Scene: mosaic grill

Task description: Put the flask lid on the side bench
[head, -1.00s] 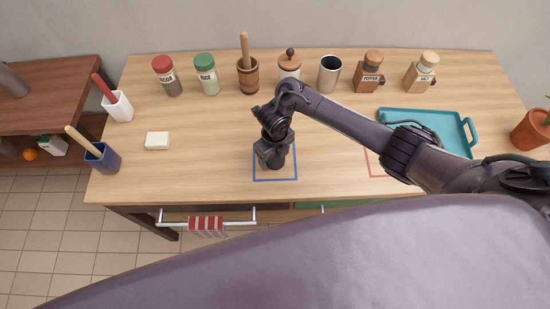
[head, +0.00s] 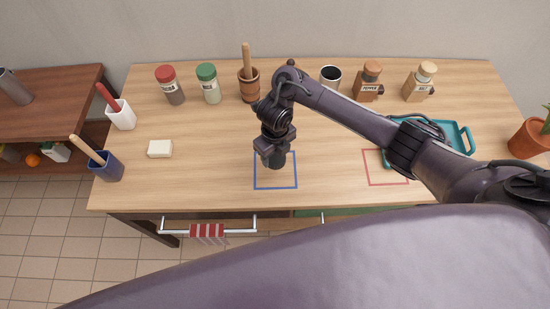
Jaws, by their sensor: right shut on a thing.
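My right gripper (head: 274,150) comes in from the right over the main table. It is shut on a small dark grey cylinder, which looks like the flask lid (head: 278,161). Its upper part is hidden by the fingers. The lid appears a little above the blue outlined square (head: 275,186). The side bench (head: 62,88) is the dark brown wooden one at the far left, with a lower shelf. A grey cylinder, perhaps the flask (head: 14,88), stands on its top at the left picture edge. My left gripper is not in view.
A white holder (head: 122,117), a blue holder (head: 108,170) and a white block (head: 160,149) stand at the table's left. Several jars and mills line the back. A teal tray (head: 466,138) is at right, partly behind my arm. The side bench's right part is clear.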

